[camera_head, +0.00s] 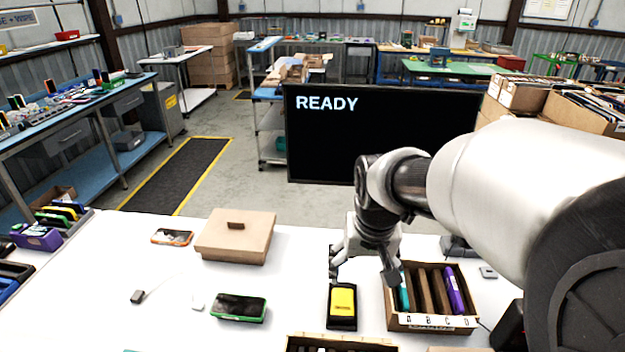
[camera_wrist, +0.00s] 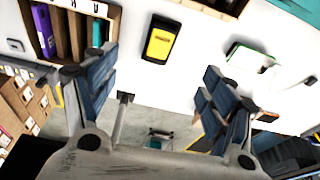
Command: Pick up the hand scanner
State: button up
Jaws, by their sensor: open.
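What looks like the hand scanner is a black device with a yellow face (camera_head: 342,301). It lies on the white table, just left of a divided wooden box. In the wrist view the yellow-faced device (camera_wrist: 160,43) lies beyond the fingertips, roughly midway between the two fingers. My gripper (camera_head: 362,276) is open and empty. In the head view it hangs above the table, with its left finger near the device's far end and its right finger near the box. The fingers do not appear to touch the device. The wrist view shows both fingers (camera_wrist: 158,80) spread wide.
The divided box (camera_head: 433,322), labelled A to D, holds teal and purple items. A green-edged phone (camera_head: 239,307), a closed cardboard box (camera_head: 236,241) and an orange-edged phone (camera_head: 172,237) lie left. A black READY screen (camera_head: 320,140) stands behind. Bare table surrounds the green phone.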

jog(key=g+p, duration=0.1)
jog(key=p, duration=0.4)
send_near(343, 298)
jog(key=f+b, duration=0.3)
jog(key=shift+w+a+m, duration=0.15)
jog(key=shift+w+m, duration=0.2)
jog(key=shift+m, duration=0.05)
jog(key=shift+w+f+b, duration=0.1)
jog(key=shift+f+b, duration=0.35)
jog(key=shift+f, duration=1.15)
jog(key=shift+w+f+b, duration=0.15)
jog(key=shift+f+b, duration=0.3)
jog(key=shift+f, duration=1.1)
jog(key=shift+r, duration=0.1)
jog(key=shift+c, duration=0.6)
jog(key=c, duration=0.9)
